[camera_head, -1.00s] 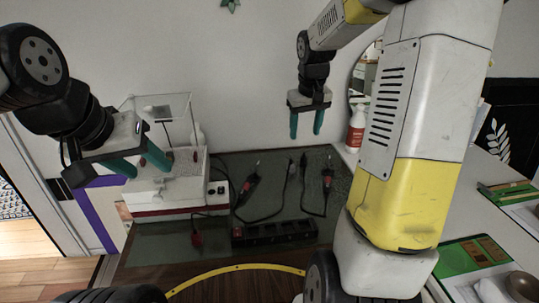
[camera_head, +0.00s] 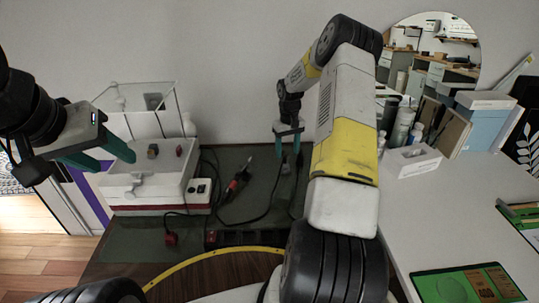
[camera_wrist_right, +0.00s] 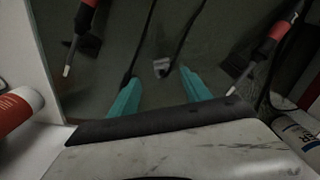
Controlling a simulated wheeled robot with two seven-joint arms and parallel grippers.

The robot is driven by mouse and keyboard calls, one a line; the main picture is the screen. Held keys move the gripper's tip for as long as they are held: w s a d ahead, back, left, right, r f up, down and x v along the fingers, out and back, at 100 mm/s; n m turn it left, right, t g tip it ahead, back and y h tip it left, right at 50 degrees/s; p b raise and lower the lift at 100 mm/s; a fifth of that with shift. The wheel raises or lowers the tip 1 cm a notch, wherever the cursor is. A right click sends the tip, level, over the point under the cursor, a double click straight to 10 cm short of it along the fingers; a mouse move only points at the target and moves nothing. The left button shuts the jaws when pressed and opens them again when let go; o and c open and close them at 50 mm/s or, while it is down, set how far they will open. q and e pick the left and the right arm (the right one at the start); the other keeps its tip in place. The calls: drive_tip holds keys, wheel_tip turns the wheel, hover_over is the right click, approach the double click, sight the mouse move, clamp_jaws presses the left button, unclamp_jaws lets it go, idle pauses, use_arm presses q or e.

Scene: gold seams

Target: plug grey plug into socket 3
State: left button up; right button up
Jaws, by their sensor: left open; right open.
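The grey plug (camera_wrist_right: 161,67) lies on the dark mat in the right wrist view, between and just beyond the fingertips. A cord runs close by it. My right gripper (camera_head: 288,153) is open and points down over the mat; its fingers also show apart in the right wrist view (camera_wrist_right: 159,77). I cannot tell whether they touch the plug. The dark power strip (camera_head: 236,238) lies at the front of the mat, its right part hidden by my right arm; its socket numbers are not readable. My left gripper (camera_head: 108,155) is open and empty at the left, above the white box.
A white box with clear panels (camera_head: 150,185) stands at the left. A red plug (camera_head: 170,238) lies before it. A red-handled tool (camera_head: 237,182) lies left of my right gripper; another (camera_wrist_right: 275,35) shows in the wrist view. Bottles and books stand at the right.

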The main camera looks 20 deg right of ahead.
sight(285, 163)
wheel_tip(285, 163, down, 2)
drive_tip(key=shift+f, duration=0.2)
idle(0.3)
drive_tip(key=f, duration=0.4)
drive_tip(key=shift+w+a, duration=0.2)
drive_tip(key=shift+w, duration=0.15)
drive_tip(key=shift+f, duration=0.7)
